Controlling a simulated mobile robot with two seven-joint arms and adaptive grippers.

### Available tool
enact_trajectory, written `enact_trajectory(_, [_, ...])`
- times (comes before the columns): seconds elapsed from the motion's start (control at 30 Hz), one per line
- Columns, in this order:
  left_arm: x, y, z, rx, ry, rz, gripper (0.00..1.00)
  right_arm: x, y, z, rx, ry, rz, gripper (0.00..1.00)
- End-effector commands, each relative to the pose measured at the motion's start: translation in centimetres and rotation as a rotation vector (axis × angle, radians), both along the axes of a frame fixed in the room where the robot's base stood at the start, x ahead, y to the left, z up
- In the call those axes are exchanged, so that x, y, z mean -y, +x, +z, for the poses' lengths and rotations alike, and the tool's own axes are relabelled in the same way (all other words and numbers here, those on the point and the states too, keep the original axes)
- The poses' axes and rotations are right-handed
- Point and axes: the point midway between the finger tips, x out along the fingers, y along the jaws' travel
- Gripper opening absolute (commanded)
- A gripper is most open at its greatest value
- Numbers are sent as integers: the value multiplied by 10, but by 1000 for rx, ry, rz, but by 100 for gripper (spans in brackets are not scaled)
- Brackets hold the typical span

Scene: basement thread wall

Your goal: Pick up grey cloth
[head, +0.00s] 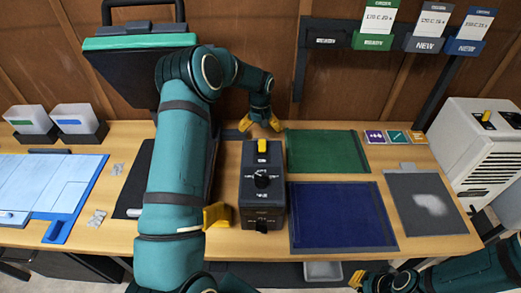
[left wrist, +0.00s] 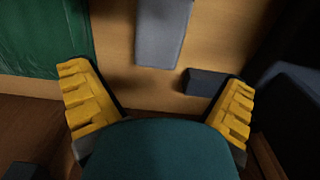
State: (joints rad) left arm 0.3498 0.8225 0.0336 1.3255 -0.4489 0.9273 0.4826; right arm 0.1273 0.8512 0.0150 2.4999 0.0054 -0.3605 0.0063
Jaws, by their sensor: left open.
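A small dark grey flat piece (head: 232,134) lies at the back of the table, partly behind my left arm; it may be the grey cloth. What seems to be the same piece shows in the left wrist view (left wrist: 205,83), near the finger at the right. My left gripper (head: 262,122) points down above the back of the table, beside this piece; its yellow fingers (left wrist: 158,105) are wide apart with nothing between them. A larger grey sheet (head: 408,190) with a pale patch lies at the right. My right gripper (head: 358,281) is at the lower right edge; its jaws are unclear.
A black box with a knob (head: 262,185) stands just in front of my left gripper. A green mat (head: 325,150) and blue mat (head: 340,215) lie right of it. A white slatted unit (head: 475,150) stands at the far right. A wooden wall is behind.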

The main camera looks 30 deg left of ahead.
Motion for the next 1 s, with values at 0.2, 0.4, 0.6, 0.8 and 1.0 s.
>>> enact_trajectory(0.2, [0,0,-24,-1,1,-1,100,0,-1,-3,-1,1,2,0])
enact_trajectory(0.4, [0,0,-35,-1,-1,0,100,0,-1,-4,-2,1,3,0])
enact_trajectory(0.6, [2,0,-64,-3,-2,0,100,-1,-2,-7,-5,1,4,0])
enact_trajectory(0.8, [2,1,-78,0,0,0,100,-1,-3,-9,-6,2,6,0])
enact_trajectory(1.0, [2,1,-78,1,1,0,86,-1,-3,-8,-6,2,6,0])
